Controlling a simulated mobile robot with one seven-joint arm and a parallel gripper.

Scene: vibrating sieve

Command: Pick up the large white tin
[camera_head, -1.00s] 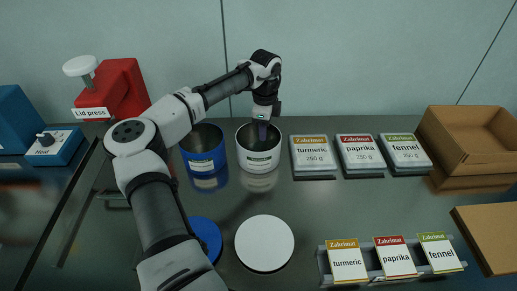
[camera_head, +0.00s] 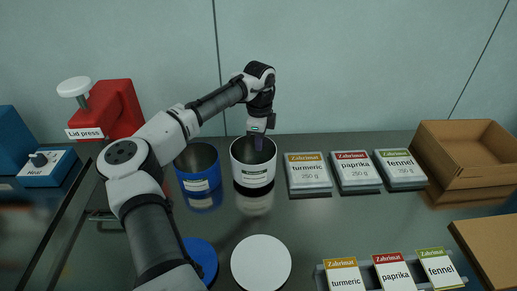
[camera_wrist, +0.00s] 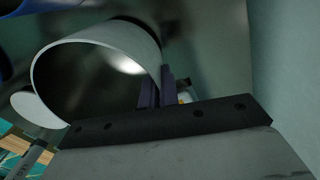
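The large white tin (camera_head: 252,177) is open-topped, grey inside, with a small label. It is upright in the head view, and a dark gap under it shows it slightly above the dark worktop. My gripper (camera_head: 258,143) points down at its right rim. In the wrist view the tin (camera_wrist: 100,38) fills the left, and the fingers (camera_wrist: 158,92) are close together at its wall, one seemingly inside and one outside. The gripper looks shut on the wall. The fingertips are partly hidden.
A blue tin (camera_head: 198,170) stands close on the left. Turmeric (camera_head: 307,173), paprika (camera_head: 355,171) and fennel (camera_head: 401,168) packs lie to the right. White (camera_head: 261,263) and blue (camera_head: 201,259) lids lie in front. A red lid press (camera_head: 118,108) stands back left, an open carton (camera_head: 440,168) right.

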